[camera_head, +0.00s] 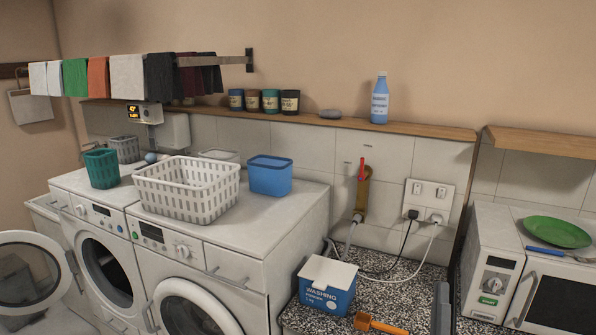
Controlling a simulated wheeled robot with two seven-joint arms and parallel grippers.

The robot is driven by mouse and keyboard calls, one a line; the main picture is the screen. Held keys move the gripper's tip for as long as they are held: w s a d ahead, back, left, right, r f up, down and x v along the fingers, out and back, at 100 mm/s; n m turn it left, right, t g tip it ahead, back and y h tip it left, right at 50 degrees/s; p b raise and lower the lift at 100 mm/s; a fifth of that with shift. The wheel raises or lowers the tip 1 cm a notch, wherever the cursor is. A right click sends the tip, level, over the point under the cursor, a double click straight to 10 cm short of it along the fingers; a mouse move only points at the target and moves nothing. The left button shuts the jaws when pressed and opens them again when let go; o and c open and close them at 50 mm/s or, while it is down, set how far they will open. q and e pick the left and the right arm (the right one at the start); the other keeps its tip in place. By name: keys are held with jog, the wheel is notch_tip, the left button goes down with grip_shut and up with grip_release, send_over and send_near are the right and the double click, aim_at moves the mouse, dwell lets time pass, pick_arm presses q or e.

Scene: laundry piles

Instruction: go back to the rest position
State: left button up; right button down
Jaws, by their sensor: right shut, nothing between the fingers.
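My right gripper (441,308) shows as a narrow grey shape at the bottom edge of the head view, right of the middle. It is shut and empty, in front of the speckled countertop (405,292). An orange tool with a dark end (378,325) lies to its left, and a blue and white washing powder box (327,285) stands further left. The rest of my right arm is out of the frame. My left gripper is not in view.
Two washing machines (262,228) stand at the left, with a white laundry basket (189,192) and a blue bin (270,177) on top. A round machine door (30,272) hangs open at far left. A microwave (560,290) stands at the right.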

jog(key=w+a+f+g+y+b, duration=0.1)
jog(key=a+f+g+y+b, duration=0.2)
jog(key=f, duration=1.2)
jog(key=w+a+f+g+y, duration=0.1)
jog(key=f+g+y, duration=0.25)
jog(key=f, duration=1.15)
jog(key=s+a+f+m+g+b, duration=0.1)
jog(key=s+f+g, duration=0.35)
jog(key=f, duration=0.85)
jog(key=s+a+f+m+g+b, duration=0.1)
jog(key=s+f+g, duration=0.35)
jog(key=f, duration=0.85)
jog(key=s+f+m+g+b, duration=0.2)
jog(key=s+f+g, duration=0.2)
jog(key=s+f, duration=1.1)
jog(key=s+f+m+g+b, duration=0.2)
jog(key=s+f+g, duration=0.2)
jog(key=s+f, duration=1.2)
jog(key=s+d+m+g, duration=0.1)
jog(key=s+m+g, duration=0.1)
jog(key=s, duration=1.5)
jog(key=shift+s+d+r+g+h+b, duration=0.2)
jog(key=shift+g+h+b, duration=0.2)
jog(key=shift+g, duration=0.15)
